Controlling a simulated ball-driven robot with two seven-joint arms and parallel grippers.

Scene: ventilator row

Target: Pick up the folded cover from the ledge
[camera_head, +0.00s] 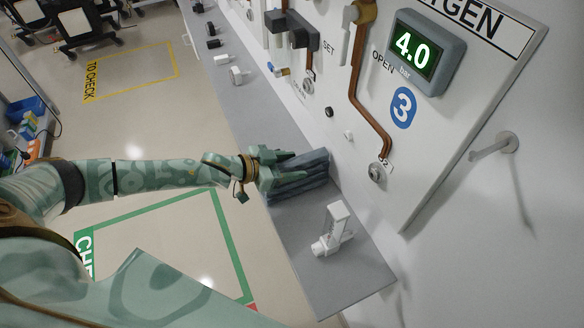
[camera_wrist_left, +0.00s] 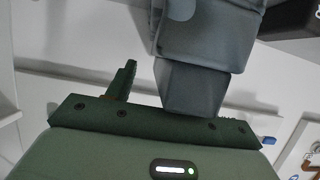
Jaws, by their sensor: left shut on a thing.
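The folded cover (camera_head: 305,186) is a blue-grey, layered cloth bundle at the wall side of the grey ledge (camera_head: 341,271). My left gripper (camera_head: 283,158) reaches in from the left and is shut on the folded cover at its upper left end. I cannot tell whether the cover is clear of the ledge. In the left wrist view the blue-grey cover (camera_wrist_left: 196,85) rises from the jaws, and one dark green finger (camera_wrist_left: 124,82) shows to its left. The other finger is hidden. My right gripper is not in view.
A white device (camera_head: 333,230) stands on the ledge just in front of the cover. Small white and black fittings (camera_head: 238,75) sit farther along the ledge. The wall panel carries a copper pipe (camera_head: 366,110) and a 4.0 display (camera_head: 427,51). A wall peg (camera_head: 494,146) juts out at right.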

